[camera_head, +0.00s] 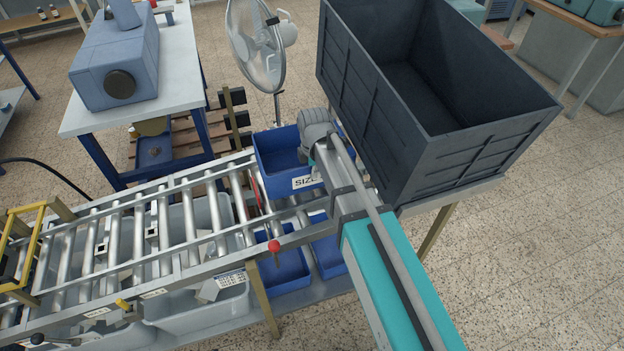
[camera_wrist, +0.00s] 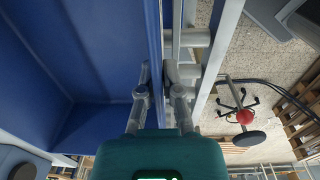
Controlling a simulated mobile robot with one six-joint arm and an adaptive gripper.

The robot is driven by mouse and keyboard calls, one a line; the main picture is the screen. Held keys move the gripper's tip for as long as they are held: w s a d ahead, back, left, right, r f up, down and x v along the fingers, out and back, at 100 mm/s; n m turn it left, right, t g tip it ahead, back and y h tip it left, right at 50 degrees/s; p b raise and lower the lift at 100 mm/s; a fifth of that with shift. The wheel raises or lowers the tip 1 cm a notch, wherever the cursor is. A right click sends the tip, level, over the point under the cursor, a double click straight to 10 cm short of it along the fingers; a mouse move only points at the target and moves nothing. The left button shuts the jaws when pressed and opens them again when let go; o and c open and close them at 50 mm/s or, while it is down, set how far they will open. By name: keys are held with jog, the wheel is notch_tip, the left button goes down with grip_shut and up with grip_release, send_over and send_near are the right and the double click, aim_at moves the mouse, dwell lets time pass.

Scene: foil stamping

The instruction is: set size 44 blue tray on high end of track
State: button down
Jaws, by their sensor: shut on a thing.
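A blue tray (camera_head: 275,150) with a white label, on which "SIZE" can be read but no number, is at the right end of the roller track (camera_head: 163,225). It looks roughly level; I cannot tell whether it rests on the rollers or hangs just above them. In the wrist view, the tray's blue inside (camera_wrist: 85,60) fills the left, and metal bars of the track (camera_wrist: 190,38) lie right of its wall. My gripper (camera_wrist: 158,75) is shut on the tray's wall, one finger on each side. In the head view my arm hides the fingers and part of the label.
A large dark grey bin (camera_head: 450,150) stands close to the right of the tray. Other blue trays (camera_head: 285,272) and grey bins (camera_head: 205,308) sit below the track. A red knob (camera_head: 274,246) sticks up at the track's near rail. A fan (camera_head: 256,45) stands behind.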

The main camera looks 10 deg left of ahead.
aim_at(313, 188)
jog(key=shift+w+f+b, duration=0.15)
jog(key=shift+f+b, duration=1.3)
jog(key=shift+f, duration=0.55)
jog(key=c, duration=0.8)
grip_release()
jog(key=shift+r, duration=0.15)
notch_tip(313, 188, up, 12)
jog(key=p, duration=1.2)
jog(key=shift+r, duration=0.2)
